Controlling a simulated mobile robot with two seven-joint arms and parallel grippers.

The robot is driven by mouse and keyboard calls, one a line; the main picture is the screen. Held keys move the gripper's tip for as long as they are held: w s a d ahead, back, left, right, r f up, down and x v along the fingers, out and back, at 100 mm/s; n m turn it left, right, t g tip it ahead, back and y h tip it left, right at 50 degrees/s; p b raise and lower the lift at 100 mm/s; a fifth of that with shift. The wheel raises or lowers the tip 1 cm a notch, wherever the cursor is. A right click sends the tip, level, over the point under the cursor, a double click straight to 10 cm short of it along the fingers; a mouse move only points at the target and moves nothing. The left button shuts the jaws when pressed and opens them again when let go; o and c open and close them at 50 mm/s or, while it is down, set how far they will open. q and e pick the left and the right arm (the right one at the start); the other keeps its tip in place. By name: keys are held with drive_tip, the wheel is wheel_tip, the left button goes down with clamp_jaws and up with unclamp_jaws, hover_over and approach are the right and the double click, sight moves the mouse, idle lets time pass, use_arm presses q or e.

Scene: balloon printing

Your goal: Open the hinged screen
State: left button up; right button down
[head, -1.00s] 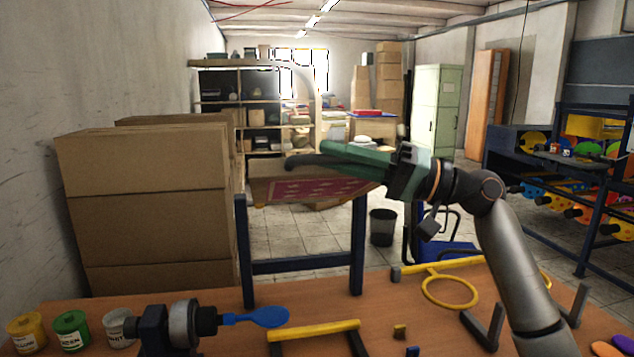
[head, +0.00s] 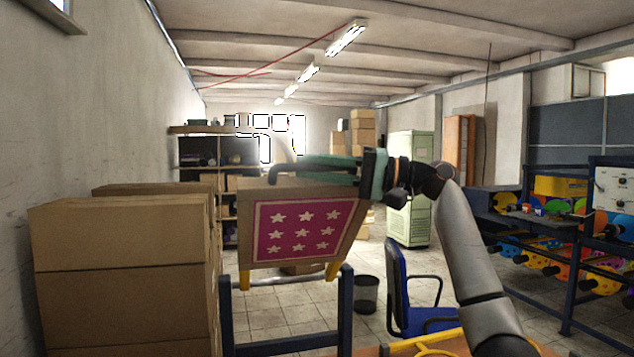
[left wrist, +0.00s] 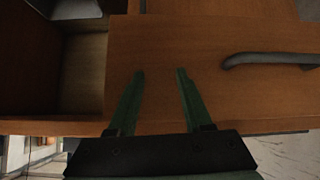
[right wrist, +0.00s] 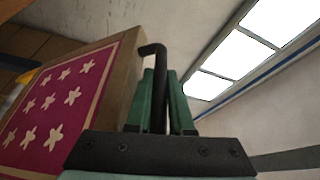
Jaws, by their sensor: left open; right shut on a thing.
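The hinged screen (head: 250,225) is a wooden frame around a magenta panel with white stars. In the head view it stands tilted up above a dark blue stand (head: 345,310), its starred face towards me. A dark bent handle (head: 277,170) is at its upper edge. My right gripper (head: 330,170) is at that edge. In the right wrist view the screen (right wrist: 58,100) is at left, and the green fingers of my right gripper (right wrist: 160,100) are shut on the dark handle (right wrist: 152,50). My left gripper (left wrist: 160,85) is open and empty in front of a brown wooden drawer front.
Stacked cardboard boxes (head: 120,265) stand at the left. A blue chair (head: 400,290) and a dark bin (head: 366,293) are beyond the stand on the right. Blue racks with coloured discs (head: 590,270) stand at far right. A drawer handle (left wrist: 270,60) shows in the left wrist view.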

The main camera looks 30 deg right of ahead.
drive_tip(key=shift+m, duration=0.6)
drive_tip(key=shift+w+d+r, duration=0.25)
drive_tip(key=shift+w+r, duration=0.4)
drive_tip(key=shift+w, duration=0.15)
drive_tip(key=shift+w+d+r, duration=0.2)
drive_tip(key=shift+w+r, duration=0.45)
drive_tip(key=shift+w, duration=0.1)
drive_tip(key=c, duration=1.1)
unclamp_jaws()
drive_tip(key=shift+d, duration=0.1)
drive_tip(key=v, duration=0.4)
drive_tip(key=b+v, duration=0.1)
drive_tip(key=v, duration=0.7)
drive_tip(key=shift+s+d+r+b, duration=0.15)
drive_tip(key=shift+r+b, duration=0.1)
drive_tip(key=shift+b, duration=0.05)
